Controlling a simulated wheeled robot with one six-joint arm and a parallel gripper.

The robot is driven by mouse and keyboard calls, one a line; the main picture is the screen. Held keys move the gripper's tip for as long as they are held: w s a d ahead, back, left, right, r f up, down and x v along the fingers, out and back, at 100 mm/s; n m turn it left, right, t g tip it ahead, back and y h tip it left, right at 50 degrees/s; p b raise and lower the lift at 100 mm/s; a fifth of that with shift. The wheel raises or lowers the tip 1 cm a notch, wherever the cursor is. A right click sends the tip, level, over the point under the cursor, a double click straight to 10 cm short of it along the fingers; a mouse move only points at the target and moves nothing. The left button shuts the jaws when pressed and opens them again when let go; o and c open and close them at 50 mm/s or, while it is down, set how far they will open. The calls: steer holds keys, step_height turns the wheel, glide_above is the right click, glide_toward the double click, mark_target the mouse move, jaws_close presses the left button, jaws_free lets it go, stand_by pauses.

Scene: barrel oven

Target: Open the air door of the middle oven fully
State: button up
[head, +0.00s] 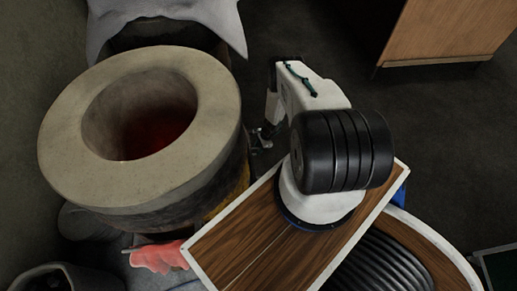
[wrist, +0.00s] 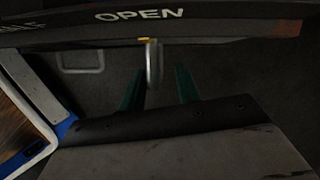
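A barrel oven (head: 215,100) with a thick round pale rim and a dim red glow inside stands left of my arm in the head view. Its lower side is mostly hidden there, and I cannot see the air door opening. In the wrist view a dark band (wrist: 230,30) carries the word OPEN and part of another word at left. A small yellow mark (wrist: 143,39) sits below the OPEN lettering. A pale metal tab (wrist: 153,62) hangs under the band. My gripper (wrist: 160,71) is open, its green fingers on either side of the tab with gaps showing.
A grey cloth-like cover (head: 190,12) lies behind the oven. A red glove-like cloth (head: 158,257) and a dark bucket (head: 45,278) are at the lower left. A wooden cabinet (head: 450,30) stands at the upper right. Dark floor (head: 440,120) lies clear right of my arm.

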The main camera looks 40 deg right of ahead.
steer(key=v, duration=0.7)
steer(key=shift+d+r, duration=0.2)
steer(key=shift+r, duration=0.15)
steer(key=shift+r, duration=0.1)
